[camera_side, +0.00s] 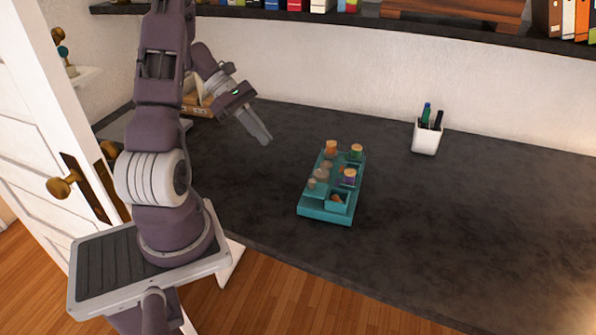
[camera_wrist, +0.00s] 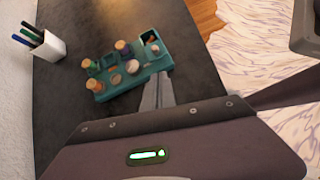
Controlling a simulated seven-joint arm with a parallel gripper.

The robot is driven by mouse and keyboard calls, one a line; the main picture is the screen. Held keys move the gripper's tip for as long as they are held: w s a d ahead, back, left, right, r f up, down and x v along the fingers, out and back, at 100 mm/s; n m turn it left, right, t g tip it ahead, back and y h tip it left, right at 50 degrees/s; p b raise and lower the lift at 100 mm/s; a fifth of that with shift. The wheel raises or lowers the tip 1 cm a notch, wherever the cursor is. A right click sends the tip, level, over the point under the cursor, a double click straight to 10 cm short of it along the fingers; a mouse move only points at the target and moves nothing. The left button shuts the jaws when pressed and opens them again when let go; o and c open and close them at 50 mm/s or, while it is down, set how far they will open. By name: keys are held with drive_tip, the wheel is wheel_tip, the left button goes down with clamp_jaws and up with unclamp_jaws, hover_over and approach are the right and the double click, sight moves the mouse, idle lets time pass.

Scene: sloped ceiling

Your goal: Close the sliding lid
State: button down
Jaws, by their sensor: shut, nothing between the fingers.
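That opening shows dark in the wrist view (camera_wrist: 149,37). I cannot clearly tell the sliding lid apart from the teal top. My gripper (camera_side: 267,139) is shut and empty, in the air left of the box and apart from it. Its fingers (camera_wrist: 159,84) overlap the box's edge in the wrist view.
Several wood-topped round pieces, such as an orange one (camera_side: 331,147) and a purple one (camera_side: 349,176), stand on the box. A white pen cup (camera_side: 426,138) stands behind it to the right. A shelf (camera_side: 450,32) runs along the wall. The desk around the box is clear.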

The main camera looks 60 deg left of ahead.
drive_tip(key=a+f+n, duration=0.1)
approach(322, 188)
drive_tip(key=f, duration=0.2)
drive_tip(key=s+f, duration=0.1)
drive_tip(key=shift+d, duration=0.4)
drive_tip(key=shift+w+d, duration=0.25)
drive_tip(key=shift+d, duration=0.05)
drive_tip(key=w+d, duration=0.4)
drive_tip(key=shift+w+d, duration=0.3)
